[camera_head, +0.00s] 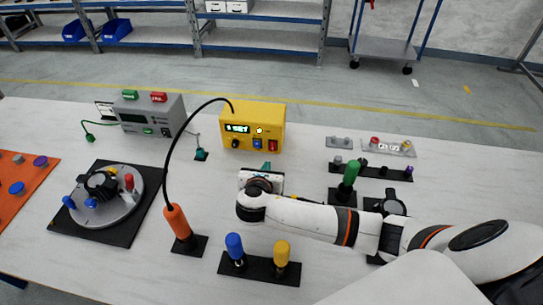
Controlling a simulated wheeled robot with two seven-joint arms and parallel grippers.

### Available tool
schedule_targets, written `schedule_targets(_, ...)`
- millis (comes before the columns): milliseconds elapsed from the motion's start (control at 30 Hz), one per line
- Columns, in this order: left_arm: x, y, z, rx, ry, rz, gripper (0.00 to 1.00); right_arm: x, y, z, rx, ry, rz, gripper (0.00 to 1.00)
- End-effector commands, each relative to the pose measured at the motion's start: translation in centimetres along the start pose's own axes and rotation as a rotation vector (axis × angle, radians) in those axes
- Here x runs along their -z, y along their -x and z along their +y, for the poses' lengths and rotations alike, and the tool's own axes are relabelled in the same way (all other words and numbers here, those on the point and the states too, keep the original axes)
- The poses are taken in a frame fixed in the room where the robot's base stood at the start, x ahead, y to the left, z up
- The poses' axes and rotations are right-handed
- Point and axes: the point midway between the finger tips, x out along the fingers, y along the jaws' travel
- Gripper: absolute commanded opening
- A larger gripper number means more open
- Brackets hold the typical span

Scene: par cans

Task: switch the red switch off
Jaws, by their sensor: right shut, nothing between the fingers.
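The yellow box (252,124) stands at the back middle of the table, with a lit display, a black knob and two rockers on its front. The red switch (272,145) is at the right of that front, beside a blue one. It is too small to tell which way it is set. My right gripper (266,166) is in front of the box, a little below the red switch in the picture. It is shut and empty, its fingertips apart from the switch. My wrist partly hides the fingers. My left gripper is not in view.
An orange-handled post (178,222) with a black cable curves up to the yellow box, left of my arm. Blue and yellow handles (258,265) stand in front. A grey box (148,115) and a round turntable (108,200) are left; a green handle (349,175) is right.

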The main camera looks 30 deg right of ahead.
Motion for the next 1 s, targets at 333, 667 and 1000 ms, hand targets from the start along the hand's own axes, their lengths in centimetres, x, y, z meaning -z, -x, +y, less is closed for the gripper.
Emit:
schedule_targets(333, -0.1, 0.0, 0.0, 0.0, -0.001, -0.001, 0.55, 0.0, -3.0, 0.1, -0.004, 0.002, 0.002, 0.0)
schedule_targets(667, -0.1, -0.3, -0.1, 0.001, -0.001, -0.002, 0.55, 0.0, -8.6, 0.0, -0.002, 0.0, 0.001, 0.0)
schedule_targets(1000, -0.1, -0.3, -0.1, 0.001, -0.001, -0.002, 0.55, 0.0, -10.0, 0.0, 0.0, 0.001, -0.001, 0.0)
